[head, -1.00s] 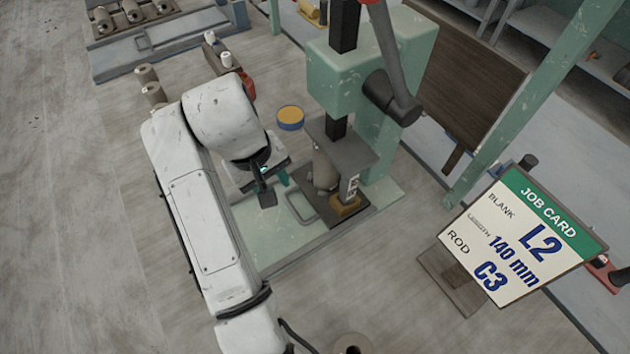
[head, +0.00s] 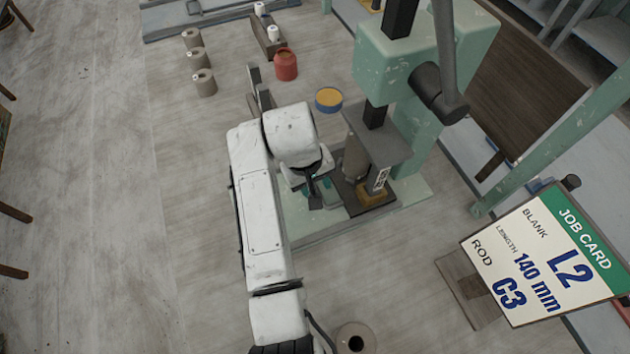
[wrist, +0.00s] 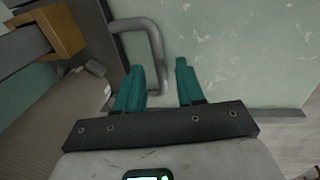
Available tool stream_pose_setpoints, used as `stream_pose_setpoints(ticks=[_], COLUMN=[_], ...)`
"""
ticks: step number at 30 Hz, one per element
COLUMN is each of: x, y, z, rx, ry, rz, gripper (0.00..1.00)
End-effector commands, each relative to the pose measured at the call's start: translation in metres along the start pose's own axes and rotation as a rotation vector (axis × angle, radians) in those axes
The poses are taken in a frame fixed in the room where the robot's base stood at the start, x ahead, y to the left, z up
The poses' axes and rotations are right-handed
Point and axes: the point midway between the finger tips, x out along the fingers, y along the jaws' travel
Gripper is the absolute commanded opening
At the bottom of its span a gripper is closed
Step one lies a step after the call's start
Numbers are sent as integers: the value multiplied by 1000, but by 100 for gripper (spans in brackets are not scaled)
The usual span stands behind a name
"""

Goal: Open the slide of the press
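The green press (head: 420,140) stands right of centre in the head view. Its dark slide plate (head: 352,205) lies low under the grey ram plate, beside a yellow block (head: 376,197) and a grey cylinder (head: 355,158). My gripper (head: 322,192) points down at the slide's near-left side; my arm and gripper largely cover the handle there. In the wrist view, my gripper (wrist: 159,66) has its two teal fingers apart. The yellow block (wrist: 60,28) is at upper left.
A job card (head: 548,255) reading L2, 140 mm, C3 stands at right. A yellow-topped blue tin (head: 328,100), a red pot (head: 285,65) and several grey cylinders (head: 198,60) stand behind my arm.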

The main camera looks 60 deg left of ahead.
Motion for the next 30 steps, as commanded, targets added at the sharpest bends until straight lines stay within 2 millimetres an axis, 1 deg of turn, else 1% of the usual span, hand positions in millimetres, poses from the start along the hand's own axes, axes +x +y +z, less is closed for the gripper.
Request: stream_pose_setpoints(ticks=[7, 18, 19, 30], x=[0, 0, 0, 0], y=[0, 0, 0, 0], z=[0, 0, 0, 0], rx=[0, 0, 0, 0], ry=[0, 1, 1, 1], rz=[0, 0, 0, 0], gripper=[37, 2, 0, 0])
